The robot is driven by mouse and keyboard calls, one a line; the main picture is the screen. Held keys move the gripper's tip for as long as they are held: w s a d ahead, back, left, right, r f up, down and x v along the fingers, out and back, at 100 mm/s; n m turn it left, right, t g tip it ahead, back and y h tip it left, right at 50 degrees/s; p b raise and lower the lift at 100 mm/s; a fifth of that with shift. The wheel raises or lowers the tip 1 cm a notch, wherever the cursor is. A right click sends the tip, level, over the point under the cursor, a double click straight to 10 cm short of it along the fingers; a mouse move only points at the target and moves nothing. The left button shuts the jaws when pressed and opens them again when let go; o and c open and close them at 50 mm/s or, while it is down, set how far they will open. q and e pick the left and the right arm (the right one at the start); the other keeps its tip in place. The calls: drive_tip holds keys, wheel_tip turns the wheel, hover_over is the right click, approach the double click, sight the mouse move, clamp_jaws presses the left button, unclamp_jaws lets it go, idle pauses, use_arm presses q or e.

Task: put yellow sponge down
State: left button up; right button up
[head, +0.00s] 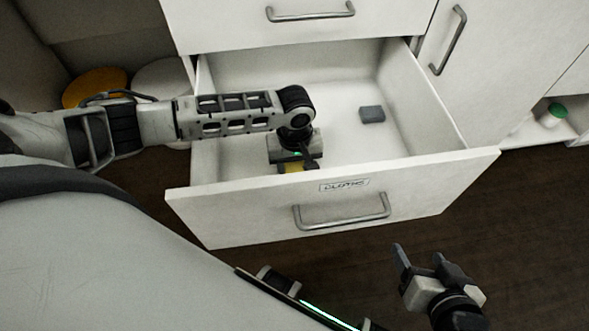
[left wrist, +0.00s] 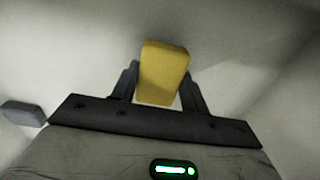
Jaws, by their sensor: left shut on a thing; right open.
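The yellow sponge (left wrist: 163,72) is between the two fingers of my left gripper (left wrist: 158,85) in the left wrist view. In the head view a strip of the sponge (head: 291,168) shows below my left gripper (head: 297,162), inside the open drawer (head: 345,80) near its front panel. My left gripper is shut on the sponge. Whether the sponge touches the drawer floor cannot be told. My right gripper (head: 420,262) is open and empty, outside the drawer in front of it at the lower right.
A grey-blue block (head: 372,114) lies in the drawer's right part; it also shows in the left wrist view (left wrist: 22,113). The drawer floor around it is clear. The drawer front carries a label (head: 345,185) and a handle (head: 343,212). A closed drawer (head: 300,22) is above.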

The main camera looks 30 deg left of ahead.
sight(295, 167)
use_arm(q)
drive_tip(key=shift+f, duration=0.65)
use_arm(e)
drive_tip(key=shift+w+a+f, duration=0.1)
drive_tip(key=shift+w+f, duration=0.05)
drive_tip(key=shift+w, duration=0.15)
use_arm(q)
drive_tip(key=o, duration=1)
drive_tip(key=shift+c, duration=0.2)
drive_tip(key=shift+r, duration=0.5)
wheel_tip(295, 167, up, 11)
drive_tip(key=p, duration=0.4)
drive_tip(key=shift+r, duration=0.2)
use_arm(e)
wheel_tip(295, 167, up, 7)
drive_tip(key=d+t, duration=0.1)
drive_tip(key=shift+s+d+t, duration=0.3)
drive_tip(key=shift+s+d, duration=0.05)
drive_tip(key=shift+d, duration=0.05)
